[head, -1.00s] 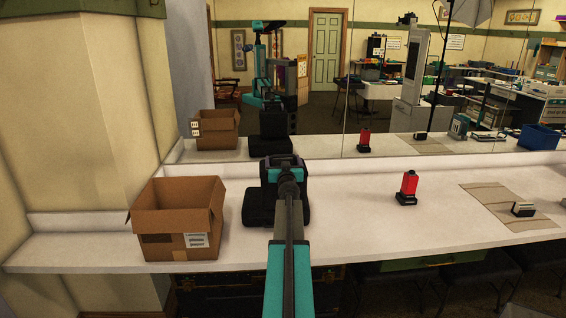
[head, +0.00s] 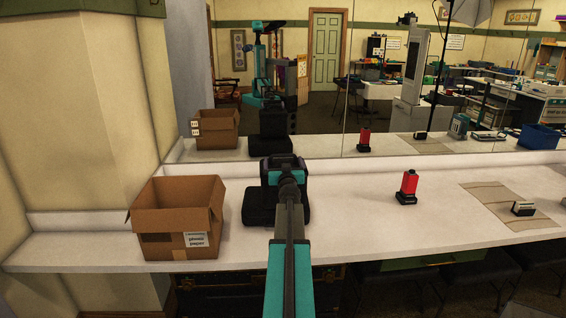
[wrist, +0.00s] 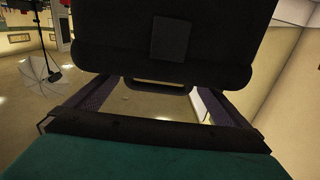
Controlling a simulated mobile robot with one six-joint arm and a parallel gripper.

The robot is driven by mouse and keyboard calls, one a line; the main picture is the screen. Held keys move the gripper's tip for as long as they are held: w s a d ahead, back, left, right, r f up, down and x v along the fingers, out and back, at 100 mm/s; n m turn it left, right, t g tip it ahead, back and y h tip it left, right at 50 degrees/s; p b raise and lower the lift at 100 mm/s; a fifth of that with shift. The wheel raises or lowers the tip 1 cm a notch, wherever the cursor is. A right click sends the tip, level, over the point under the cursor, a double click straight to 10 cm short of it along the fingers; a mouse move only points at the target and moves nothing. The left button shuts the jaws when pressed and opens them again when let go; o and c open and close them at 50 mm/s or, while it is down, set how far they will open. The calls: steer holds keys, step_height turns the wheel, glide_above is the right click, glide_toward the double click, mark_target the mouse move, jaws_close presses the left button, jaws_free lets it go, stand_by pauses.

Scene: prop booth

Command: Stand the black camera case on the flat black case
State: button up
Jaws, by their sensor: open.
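The flat black case (head: 258,208) lies on the white counter, right of the cardboard box. My gripper (head: 284,164) is above it, with its fingers hidden from the head view by my own arm. In the wrist view, the black camera case (wrist: 185,40) fills the top of the picture, close in front of my gripper (wrist: 150,88). Its handle shows between the two spread fingers, which look clear of it. My gripper is open. The camera case seems to stand over the flat case, but its underside and any contact there are hidden.
An open cardboard box (head: 176,220) stands close on the left. A red item with a black base (head: 408,188) and a striped cloth (head: 500,206) with a small object (head: 523,208) lie to the right. A mirror backs the counter. Counter between is clear.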

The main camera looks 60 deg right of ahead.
steer(key=b+v, duration=0.1)
steer(key=v, duration=0.8)
steer(key=shift+a, duration=0.2)
steer(key=shift+s, duration=0.1)
stand_by(0.9)
